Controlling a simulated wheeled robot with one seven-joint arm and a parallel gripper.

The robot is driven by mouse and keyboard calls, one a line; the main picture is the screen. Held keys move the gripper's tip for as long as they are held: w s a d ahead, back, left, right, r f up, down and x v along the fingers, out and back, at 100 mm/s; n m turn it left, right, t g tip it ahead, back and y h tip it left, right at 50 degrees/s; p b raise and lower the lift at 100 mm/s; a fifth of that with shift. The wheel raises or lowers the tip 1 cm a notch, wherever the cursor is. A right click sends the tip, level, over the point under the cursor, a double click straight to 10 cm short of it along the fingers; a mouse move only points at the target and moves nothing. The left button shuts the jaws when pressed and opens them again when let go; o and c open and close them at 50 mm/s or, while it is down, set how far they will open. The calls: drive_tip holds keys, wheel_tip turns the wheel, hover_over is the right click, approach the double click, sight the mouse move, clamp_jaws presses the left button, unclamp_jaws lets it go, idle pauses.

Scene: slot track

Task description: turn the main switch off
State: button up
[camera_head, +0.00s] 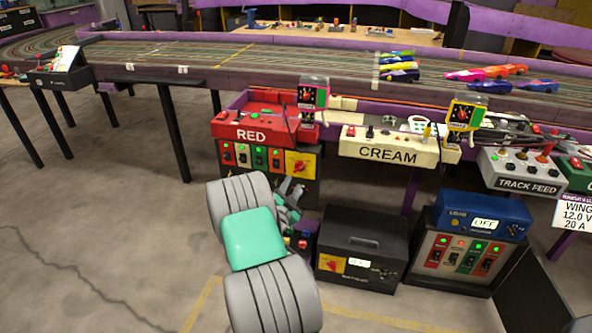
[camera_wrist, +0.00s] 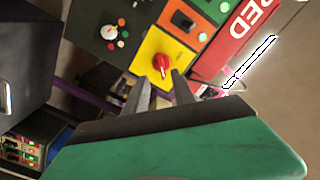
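The main switch looks to be the red rotary knob (camera_wrist: 161,65) on a yellow plate, at the right end of a dark panel under the red box. It also shows in the head view (camera_head: 298,165). My gripper (camera_wrist: 159,84) is open and empty, its two grey fingers apart and pointing at the knob. The knob appears just beyond the fingertips, roughly between them; whether they touch it I cannot tell. In the head view my gripper (camera_head: 291,190) is below the yellow plate, partly hidden by my arm. The knob's markings are too small to read.
Coloured rocker switches (camera_wrist: 183,20) sit beside the yellow plate. The red box (camera_head: 262,128) overhangs the panel. Slot cars (camera_head: 400,74) are on the track above.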

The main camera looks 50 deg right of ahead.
sight(298, 170)
drive_tip(key=x, duration=0.7)
drive_tip(key=shift+w+d, duration=0.1)
drive_tip(key=shift+w, duration=0.05)
drive_tip(key=shift+c, duration=0.4)
clamp_jaws()
